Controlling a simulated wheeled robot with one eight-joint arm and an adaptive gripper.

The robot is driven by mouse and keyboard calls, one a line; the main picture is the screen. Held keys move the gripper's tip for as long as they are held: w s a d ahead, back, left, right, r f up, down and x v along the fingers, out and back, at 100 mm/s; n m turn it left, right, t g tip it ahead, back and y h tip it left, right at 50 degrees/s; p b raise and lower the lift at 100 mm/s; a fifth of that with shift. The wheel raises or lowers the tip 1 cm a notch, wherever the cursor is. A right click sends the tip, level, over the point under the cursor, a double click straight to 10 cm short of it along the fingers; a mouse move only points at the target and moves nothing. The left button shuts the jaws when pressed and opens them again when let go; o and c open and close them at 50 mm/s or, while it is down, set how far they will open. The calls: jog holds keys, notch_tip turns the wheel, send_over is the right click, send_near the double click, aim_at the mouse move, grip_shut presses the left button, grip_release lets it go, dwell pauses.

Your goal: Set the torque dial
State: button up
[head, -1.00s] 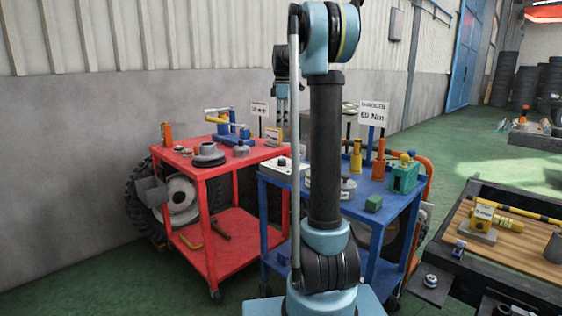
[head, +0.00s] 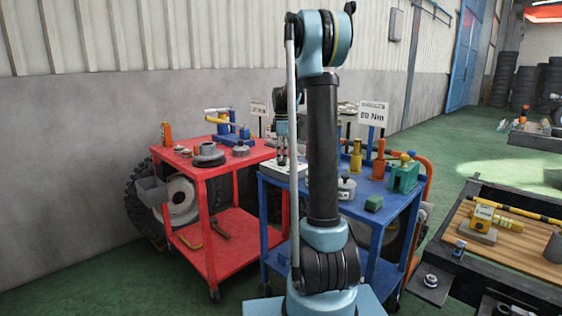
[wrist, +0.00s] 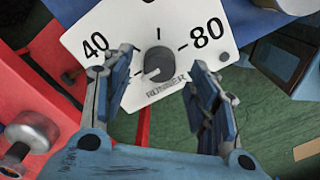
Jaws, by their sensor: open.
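The torque dial is a white plate (wrist: 110,32) marked 40 and 80, with a tick between them. Its round grey knob (wrist: 158,62) sits in the middle; I cannot tell for sure which way its pointer faces. My gripper (wrist: 160,72) is open, its two blue fingers apart on either side of the knob in the wrist view. I cannot tell whether they touch it. In the head view the dial plate (head: 272,169) lies on the blue cart (head: 333,208), with my gripper (head: 282,156) just above it. A sign (head: 374,114) there reads a number in Nm, first digit unclear.
On the blue cart stand a grey lidded pot (head: 346,188), a green block (head: 373,203), a green tool (head: 404,177) and orange and yellow bottles. A red cart (head: 215,170) with tools stands close on the left. A workbench (head: 515,235) is at right.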

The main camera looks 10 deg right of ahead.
jog(key=shift+f, duration=1.2)
jog(key=shift+c, duration=0.6)
jog(key=c, duration=1)
jog(key=shift+o, duration=0.2)
jog(key=shift+a, duration=0.15)
jog(key=m, duration=0.5)
jog(key=shift+m, duration=0.4)
jog(key=m, duration=0.5)
jog(key=shift+m, duration=0.4)
jog(key=shift+s, duration=0.1)
